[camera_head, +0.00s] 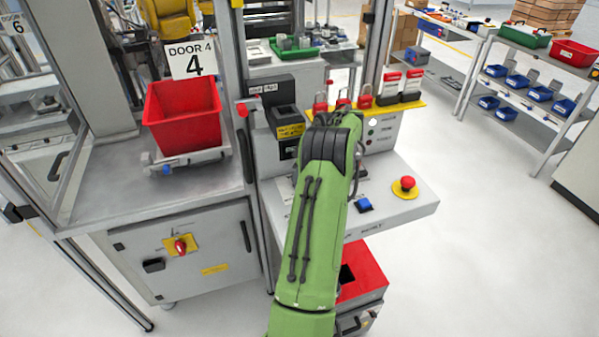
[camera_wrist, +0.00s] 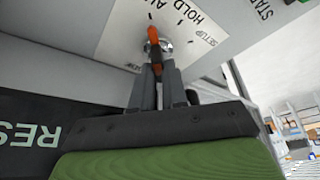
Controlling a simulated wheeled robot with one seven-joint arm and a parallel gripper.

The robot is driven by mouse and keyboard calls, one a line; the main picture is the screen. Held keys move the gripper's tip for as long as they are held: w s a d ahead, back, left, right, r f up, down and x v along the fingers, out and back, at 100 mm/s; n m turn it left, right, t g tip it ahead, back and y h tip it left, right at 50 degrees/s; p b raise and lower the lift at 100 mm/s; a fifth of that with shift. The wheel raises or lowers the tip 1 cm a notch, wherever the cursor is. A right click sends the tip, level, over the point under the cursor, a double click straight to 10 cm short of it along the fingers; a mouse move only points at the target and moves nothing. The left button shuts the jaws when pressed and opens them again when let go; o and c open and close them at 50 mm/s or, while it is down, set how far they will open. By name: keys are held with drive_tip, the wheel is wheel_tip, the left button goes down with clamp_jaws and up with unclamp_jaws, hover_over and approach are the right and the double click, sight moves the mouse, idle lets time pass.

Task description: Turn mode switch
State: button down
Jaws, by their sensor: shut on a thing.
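In the wrist view, the mode switch (camera_wrist: 153,37) is an orange-red lever on a round metal base. It sits on a white label plate (camera_wrist: 115,35) with words including "HOLD" and "SETUP". My gripper (camera_wrist: 158,66) reaches up to the switch from below, with its two grey fingers shut on the lever. The lever's lower part is between the fingers. In the head view, my green arm covers the switch and my gripper.
The console in the head view carries a red emergency button (camera_head: 404,186) and a blue button (camera_head: 363,205). Red padlocks (camera_head: 364,97) hang above. A red bin (camera_head: 184,115) stands at the left. A red-topped box (camera_head: 369,268) stands below the console. Open floor lies to the right.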

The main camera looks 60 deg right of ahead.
drive_tip(key=c, duration=1.2)
unclamp_jaws()
drive_tip(key=shift+o, duration=0.2)
drive_tip(key=shift+r, duration=0.1)
drive_tip(key=p+v, duration=0.3)
drive_tip(key=v, duration=1.2)
drive_tip(key=shift+s+r+p, duration=0.25)
drive_tip(key=shift+p, duration=0.15)
